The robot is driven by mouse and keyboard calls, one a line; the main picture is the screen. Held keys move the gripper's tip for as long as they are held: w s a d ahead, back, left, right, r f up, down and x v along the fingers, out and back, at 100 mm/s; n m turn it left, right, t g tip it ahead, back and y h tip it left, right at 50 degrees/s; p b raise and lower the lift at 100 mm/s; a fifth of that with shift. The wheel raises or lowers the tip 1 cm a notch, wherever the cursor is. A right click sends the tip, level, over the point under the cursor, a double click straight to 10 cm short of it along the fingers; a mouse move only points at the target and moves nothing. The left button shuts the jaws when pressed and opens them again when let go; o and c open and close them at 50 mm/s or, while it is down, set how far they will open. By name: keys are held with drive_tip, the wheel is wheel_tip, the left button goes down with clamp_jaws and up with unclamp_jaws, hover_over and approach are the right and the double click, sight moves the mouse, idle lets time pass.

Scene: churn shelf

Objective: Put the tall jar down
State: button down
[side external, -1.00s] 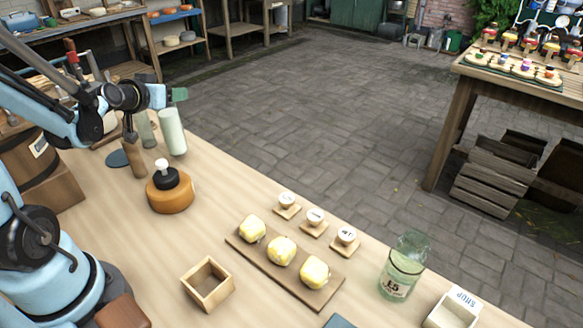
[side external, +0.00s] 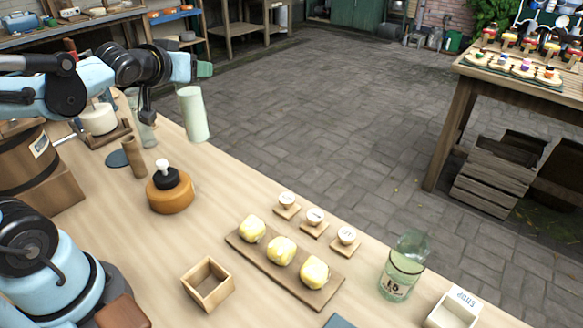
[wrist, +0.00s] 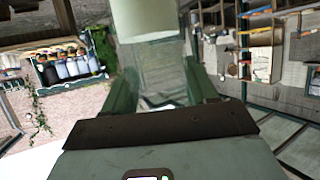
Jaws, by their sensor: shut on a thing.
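The tall jar (side external: 193,116) is a pale green-white cylinder near the table's far edge in the side view, slightly tilted. My gripper (side external: 198,71) is at its upper end and shut on it. In the wrist view, the jar (wrist: 144,20) shows as a pale band with clear glass between the two green fingers of my gripper (wrist: 165,92). The jar looks raised, its base close to the edge of the wooden table (side external: 225,205); its exact height I cannot tell.
A glass jar (side external: 147,134) and a brown cylinder (side external: 134,157) stand left of the held jar. An orange round block with a black top (side external: 170,194) is in front. Butter pieces (side external: 281,250) lie on a board, and a green glass jar (side external: 399,275) stands right.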

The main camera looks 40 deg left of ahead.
wheel_tip(320, 180, up, 5)
drive_tip(key=s+d+f+m+h, duration=0.25)
drive_tip(key=d+m+h, duration=0.2)
drive_tip(key=d, duration=0.35)
drive_tip(key=s+d+f+m+h, duration=0.25)
drive_tip(key=d+m+h, duration=0.2)
drive_tip(key=d, duration=0.35)
drive_tip(key=s+d+f+m+h, duration=0.1)
drive_tip(key=s+d+m+h, duration=0.2)
drive_tip(key=d+h, duration=0.35)
drive_tip(key=s+d+r+m+g+h, duration=0.2)
drive_tip(key=s+d+r+m+g, duration=0.1)
drive_tip(key=s+d+m+g, duration=0.4)
drive_tip(key=s+d+r+m+g+h, duration=0.2)
drive_tip(key=s+d+r+m+g, duration=0.3)
drive_tip(key=d, duration=0.3)
wheel_tip(320, 180, down, 17)
drive_tip(key=shift+s+f+n, duration=0.15)
drive_tip(key=shift+s+n, duration=0.1)
drive_tip(key=shift+n, duration=0.05)
drive_tip(key=shift+a+f, duration=0.1)
